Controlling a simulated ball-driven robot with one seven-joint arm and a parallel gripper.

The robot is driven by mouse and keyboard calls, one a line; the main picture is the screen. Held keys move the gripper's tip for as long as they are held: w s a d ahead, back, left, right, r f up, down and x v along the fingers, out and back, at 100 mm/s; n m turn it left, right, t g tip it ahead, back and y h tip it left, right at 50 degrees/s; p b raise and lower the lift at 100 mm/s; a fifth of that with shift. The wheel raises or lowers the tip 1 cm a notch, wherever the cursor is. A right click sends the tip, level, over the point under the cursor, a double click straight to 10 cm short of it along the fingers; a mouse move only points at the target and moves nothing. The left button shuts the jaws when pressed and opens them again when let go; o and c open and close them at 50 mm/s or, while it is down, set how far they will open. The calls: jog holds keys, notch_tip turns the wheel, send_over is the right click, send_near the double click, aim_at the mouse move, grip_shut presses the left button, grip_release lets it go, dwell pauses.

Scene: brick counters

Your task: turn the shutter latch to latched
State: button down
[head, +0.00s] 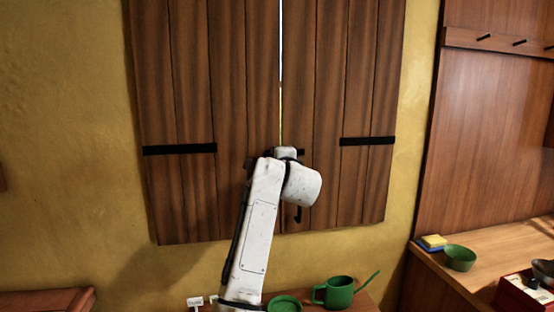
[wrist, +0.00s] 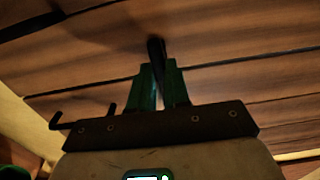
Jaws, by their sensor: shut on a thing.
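The brown plank shutters (head: 230,90) are hung on the yellow wall, with a thin bright gap between the two leaves. My arm stands in front of their lower middle and hides my gripper and most of the latch area in the head view. In the wrist view my gripper (wrist: 160,68) has its green fingers closed about a dark bar, the shutter latch (wrist: 155,48), against the planks. I cannot tell the latch's exact angle. A black hook (head: 298,215) shows just below my wrist on the right leaf.
Black hinge straps (head: 180,149) cross both leaves. Below stand a green watering can (head: 338,292) and a green bowl (head: 285,303). A wooden counter at right holds a green bowl (head: 459,257), a yellow-and-blue sponge (head: 432,242) and a red box (head: 522,294).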

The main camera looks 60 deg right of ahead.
jog(key=shift+f, duration=0.1)
jog(key=c, duration=1.1)
grip_release()
jog(key=b+v, duration=0.2)
jog(key=v, duration=0.8)
jog(key=shift+s+a, duration=0.25)
jog(key=shift+s, duration=0.1)
jog(key=w+a+f+n+g+y, duration=0.1)
jog(key=a+f+n+y, duration=0.3)
jog(key=f, duration=0.5)
jog(key=a+f+n+y, duration=0.2)
jog(key=a+f+n, duration=0.45)
jog(key=f, duration=0.25)
jog(key=w+a+f+n+g+y, duration=0.1)
jog(key=a+f+n+y, duration=0.1)
jog(key=a+f+n, duration=0.5)
jog(key=s+a+f+n+g+y, duration=0.2)
jog(key=s+a+f+n+g, duration=0.1)
jog(key=s+f, duration=0.4)
jog(key=s+a+f+n+g+y, duration=0.1)
jog(key=s+a+f+n+g, duration=0.1)
jog(key=s+a+f, duration=0.4)
jog(key=s+a+f+n+g+y, duration=0.2)
jog(key=s+a+f+n+g, duration=0.1)
jog(key=s+f, duration=0.7)
jog(key=shift+a+f+n+g+y, duration=0.3)
jog(key=shift+a+f+n, duration=0.6)
jog(key=shift+n, duration=0.15)
